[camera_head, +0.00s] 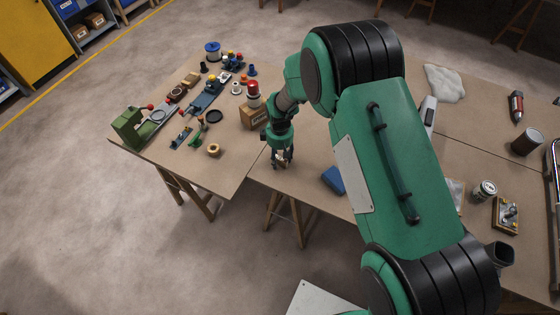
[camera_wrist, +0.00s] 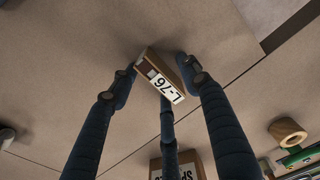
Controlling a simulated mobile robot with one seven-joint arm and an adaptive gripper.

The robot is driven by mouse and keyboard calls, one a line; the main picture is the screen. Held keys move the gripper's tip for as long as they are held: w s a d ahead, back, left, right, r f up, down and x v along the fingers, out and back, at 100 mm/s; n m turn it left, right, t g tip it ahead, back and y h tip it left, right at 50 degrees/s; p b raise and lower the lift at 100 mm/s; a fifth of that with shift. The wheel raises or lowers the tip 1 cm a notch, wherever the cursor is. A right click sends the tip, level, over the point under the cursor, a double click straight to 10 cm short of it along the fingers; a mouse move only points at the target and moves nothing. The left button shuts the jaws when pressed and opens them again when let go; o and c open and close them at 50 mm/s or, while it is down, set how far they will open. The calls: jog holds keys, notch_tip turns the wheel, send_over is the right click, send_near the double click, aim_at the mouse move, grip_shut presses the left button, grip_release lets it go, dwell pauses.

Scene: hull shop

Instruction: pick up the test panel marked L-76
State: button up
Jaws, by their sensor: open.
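The test panel marked L-76 (camera_wrist: 166,77) is a small brown block with a white label, seen in the wrist view. It sits between the fingertips of my gripper (camera_wrist: 157,76). The fingers are spread around it, one on each side and a third below it in the picture. A small gap to the right-hand finger cannot be clearly told. In the head view my gripper (camera_head: 281,160) points down at the front edge of the workbench (camera_head: 308,140), and its fingers mostly hide the panel.
A cardboard box (camera_head: 254,116) stands just behind my gripper; it also shows in the wrist view (camera_wrist: 196,160). A tape roll (camera_head: 213,150) and several tools lie to the left. A blue block (camera_head: 333,180) lies to the right. The table's front edge is close.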

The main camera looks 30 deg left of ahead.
aim_at(281, 158)
jog(key=c, duration=1.1)
jog(key=shift+r, duration=0.1)
jog(key=shift+r, duration=0.55)
jog(key=shift+s+d+r+p, duration=0.15)
jog(key=shift+r+p, duration=0.05)
jog(key=shift+r, duration=0.4)
jog(key=shift+s+d+r+p, duration=0.15)
jog(key=shift+r+p, duration=0.05)
jog(key=shift+r, duration=0.4)
jog(key=s+d, duration=0.3)
jog(key=s+d+r, duration=0.1)
jog(key=s+d, duration=0.2)
jog(key=s, duration=0.1)
jog(key=s+d+p, duration=0.1)
jog(key=s+d, duration=0.3)
jog(key=shift+s+r, duration=0.15)
jog(key=shift+s, duration=0.05)
